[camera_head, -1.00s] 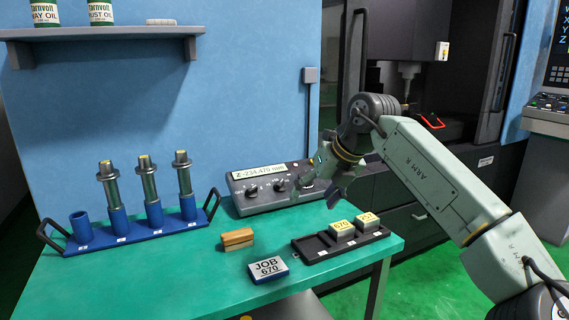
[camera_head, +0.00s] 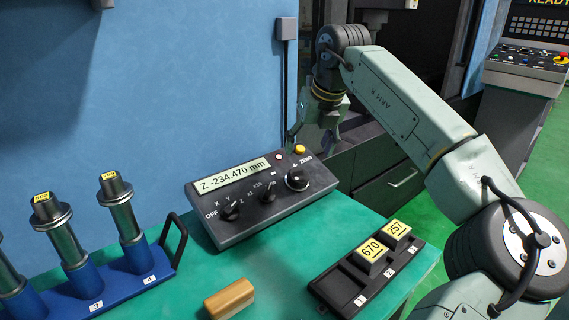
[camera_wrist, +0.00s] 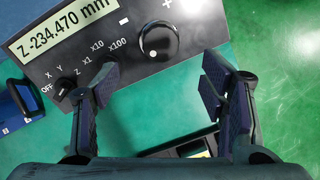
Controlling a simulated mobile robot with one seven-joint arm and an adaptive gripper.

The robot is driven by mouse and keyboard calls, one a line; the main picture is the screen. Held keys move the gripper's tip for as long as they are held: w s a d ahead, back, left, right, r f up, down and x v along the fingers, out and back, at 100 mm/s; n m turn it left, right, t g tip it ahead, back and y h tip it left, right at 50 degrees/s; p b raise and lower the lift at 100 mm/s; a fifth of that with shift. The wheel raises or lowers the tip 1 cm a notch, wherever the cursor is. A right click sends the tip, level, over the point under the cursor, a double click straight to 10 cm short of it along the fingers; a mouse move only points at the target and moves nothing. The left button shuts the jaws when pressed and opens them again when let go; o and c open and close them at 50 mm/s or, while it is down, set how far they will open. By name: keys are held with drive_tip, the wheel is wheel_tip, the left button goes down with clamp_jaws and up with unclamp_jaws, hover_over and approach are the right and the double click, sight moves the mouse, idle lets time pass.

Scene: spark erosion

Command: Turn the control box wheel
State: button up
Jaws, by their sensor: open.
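The control box (camera_head: 262,208) is a grey sloped box on the green table. Its display (camera_head: 234,176) reads Z -234.470 mm. The wheel (camera_head: 297,179) is a round black knob with a white dot, at the box's right end. In the wrist view the wheel (camera_wrist: 158,41) lies ahead of the fingertips, roughly midway between them sideways. The axis selector (camera_head: 229,210) and the multiplier knob (camera_head: 268,193) sit left of it. My gripper (camera_head: 316,138) is open and empty, above the box's right end, apart from the wheel. Both fingers show in the wrist view (camera_wrist: 160,84).
A black tray (camera_head: 343,291) with blocks 670 (camera_head: 371,252) and 257 (camera_head: 397,232) lies in front of the box. A wooden block (camera_head: 229,299) is left of it. A blue rack (camera_head: 160,283) with tool holders stands left. The blue wall (camera_head: 190,90) rises behind.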

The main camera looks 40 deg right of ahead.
sight(299, 174)
drive_tip(key=p+x, duration=0.2)
drive_tip(key=x, duration=0.8)
drive_tip(key=shift+f+p, duration=0.3)
drive_tip(key=shift+p, duration=0.05)
drive_tip(key=shift+c, duration=0.6)
drive_tip(key=c, duration=1)
drive_tip(key=shift+f+m+b, duration=0.25)
drive_tip(key=shift+m+b, duration=0.75)
drive_tip(key=shift+b, duration=0.1)
drive_tip(key=shift+r+m+b, duration=0.15)
drive_tip(key=shift+m+b, duration=0.35)
drive_tip(key=shift+m, duration=0.4)
drive_tip(key=shift+r+m, duration=0.1)
drive_tip(key=shift+m, duration=0.2)
